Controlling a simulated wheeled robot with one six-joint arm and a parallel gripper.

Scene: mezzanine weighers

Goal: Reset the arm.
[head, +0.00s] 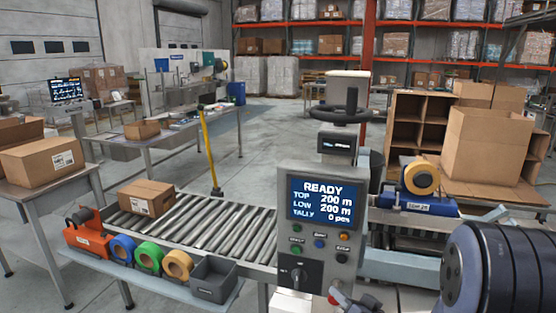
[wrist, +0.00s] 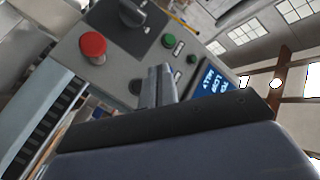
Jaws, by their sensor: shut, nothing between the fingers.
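My gripper (wrist: 157,82) shows in the wrist view with its two grey fingers together and nothing between them. The fingers lie in front of the weigher's control panel (wrist: 70,52), partly hiding its buttons. I cannot tell how far they are from it. A red mushroom button (wrist: 93,45) and a black rotary knob (wrist: 132,12) are left of and above the fingertips. In the head view, part of my arm (head: 500,265) fills the lower right corner. The panel's screen (head: 325,200) reads READY, TOP 200 m, LOW 200 m, TALLY 0 pcs.
A roller conveyor (head: 215,225) left of the panel carries a closed carton (head: 146,198). Tape rolls, an orange dispenser (head: 88,236) and a grey bin (head: 213,279) line its front. A blue tape dispenser (head: 420,203) and open carton (head: 487,145) are at right. Open floor (head: 270,135) lies behind.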

